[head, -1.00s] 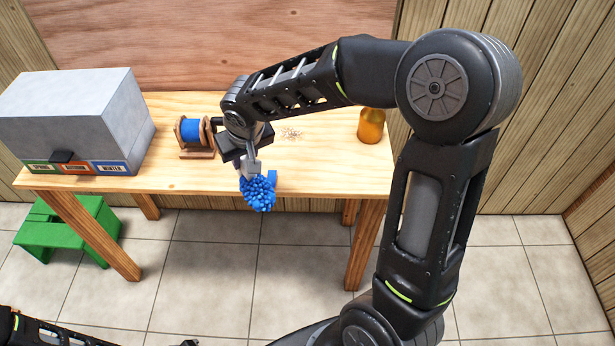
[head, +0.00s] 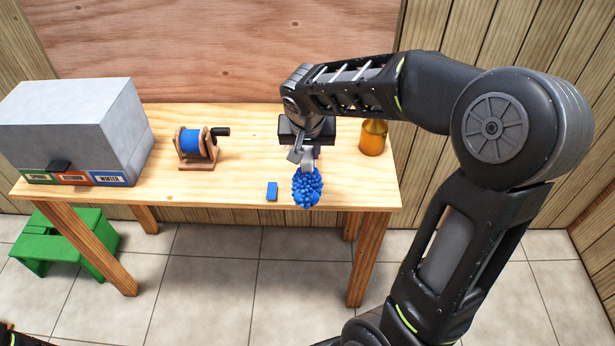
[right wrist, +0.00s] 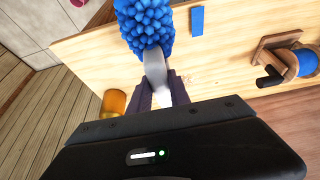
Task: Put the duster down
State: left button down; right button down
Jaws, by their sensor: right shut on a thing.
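The duster (head: 307,187) has a bumpy blue head and a grey handle. It also shows at the top of the right wrist view (right wrist: 146,25). My right gripper (head: 306,161) is shut on the grey handle. The blue head points toward the front edge of the wooden table (head: 235,180), right of a small blue block (head: 272,191). I cannot tell whether the duster touches the tabletop. My left gripper is out of view.
A grey box (head: 75,115) with season labels stands at the table's left, beside a blue spool on a wooden stand (head: 196,146). An amber jar (head: 373,137) stands at the right. A green stool (head: 65,240) is on the floor. The tabletop between spool and block is clear.

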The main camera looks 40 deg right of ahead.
jog(key=shift+f, duration=1.75)
jog(key=shift+f, duration=1.9)
jog(key=c, duration=1.2)
grip_release()
jog(key=v, duration=1.2)
